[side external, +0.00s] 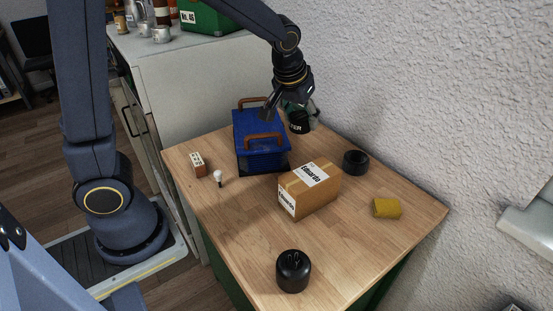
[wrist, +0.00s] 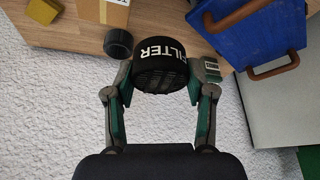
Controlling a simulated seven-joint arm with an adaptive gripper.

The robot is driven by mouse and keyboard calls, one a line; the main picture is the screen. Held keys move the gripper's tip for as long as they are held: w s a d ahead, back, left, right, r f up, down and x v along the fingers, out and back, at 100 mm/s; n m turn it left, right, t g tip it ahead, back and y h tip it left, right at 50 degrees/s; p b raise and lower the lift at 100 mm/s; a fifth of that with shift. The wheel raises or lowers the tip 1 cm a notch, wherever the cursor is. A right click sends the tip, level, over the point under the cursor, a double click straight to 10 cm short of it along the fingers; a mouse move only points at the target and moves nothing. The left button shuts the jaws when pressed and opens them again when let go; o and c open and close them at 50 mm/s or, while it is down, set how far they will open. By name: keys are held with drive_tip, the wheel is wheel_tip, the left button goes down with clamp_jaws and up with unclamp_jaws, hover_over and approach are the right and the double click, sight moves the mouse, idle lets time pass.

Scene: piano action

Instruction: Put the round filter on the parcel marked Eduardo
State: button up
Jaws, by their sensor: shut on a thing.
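The round filter is a short black cylinder with white "FILTER" lettering. It shows in the wrist view (wrist: 162,62) and, partly covered, in the side view (side external: 299,125). My gripper (side external: 300,112) is shut on it; in the wrist view a finger (wrist: 161,80) presses each side. The filter is by the wall, behind the parcel and right of the blue box. The parcel marked Eduardo (side external: 317,196) is a brown cardboard box with white labels on its top and one side. It stands on the table, apart from the filter; only its edge shows in the wrist view (wrist: 110,12).
A blue box with brown handles (side external: 250,122) stands left of my gripper. A black ring (side external: 355,162) and a yellow sponge-like piece (side external: 387,208) lie right of the parcel. A black cylinder (side external: 293,271) stands in front. A bulb (side external: 218,178) and small block (side external: 198,165) are left.

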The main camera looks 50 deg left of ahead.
drive_tip(key=s+d+r+m, duration=0.1)
drive_tip(key=s+d+r, duration=0.2)
drive_tip(key=s, duration=0.5)
drive_tip(key=s+d+r, duration=0.2)
drive_tip(key=s+d, duration=0.1)
drive_tip(key=s, duration=0.4)
hover_over(314, 171)
drive_tip(key=s, duration=0.2)
wheel_tip(314, 171, down, 9)
drive_tip(key=shift+w+d+f, duration=0.15)
drive_tip(key=shift+w+f, duration=0.15)
drive_tip(key=shift+f, duration=0.75)
drive_tip(key=shift+w+f, duration=0.1)
drive_tip(key=shift+f, duration=0.8)
drive_tip(key=shift+f, duration=0.15)
drive_tip(key=o, duration=1.1)
